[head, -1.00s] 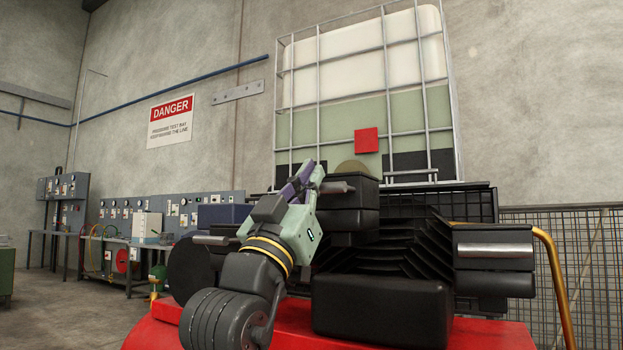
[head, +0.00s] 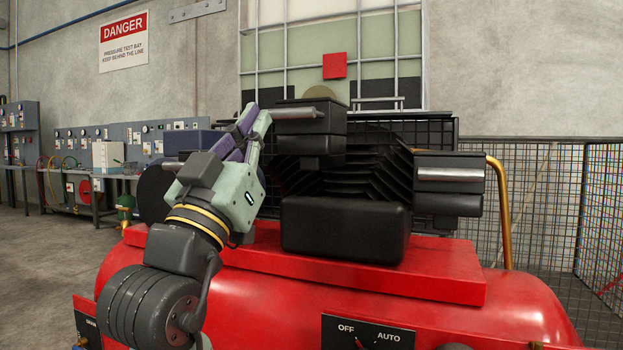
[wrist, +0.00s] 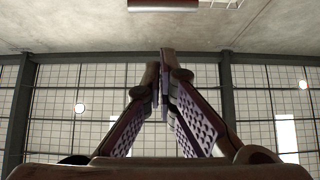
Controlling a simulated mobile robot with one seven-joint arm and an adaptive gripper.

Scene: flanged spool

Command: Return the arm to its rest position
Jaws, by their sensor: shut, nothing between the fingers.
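My arm rises from the lower left of the head view, in front of a red tank machine. My gripper (head: 256,112) is at its upper end, tilted up and to the right, with purple and pale green parts. It appears in front of the machine's black upper parts; whether it touches them cannot be told. In the wrist view my gripper (wrist: 161,78) has its two purple-padded fingers brought together at the tips, with nothing held between them. No flanged spool can be made out for certain.
The red tank (head: 430,295) carries a black finned block (head: 345,228) and a brass pipe (head: 500,205). A caged white container (head: 300,70) stands behind. A bench with gauges (head: 95,190) is at left, a mesh fence (head: 530,195) at right. Open floor (head: 45,270) lies at left.

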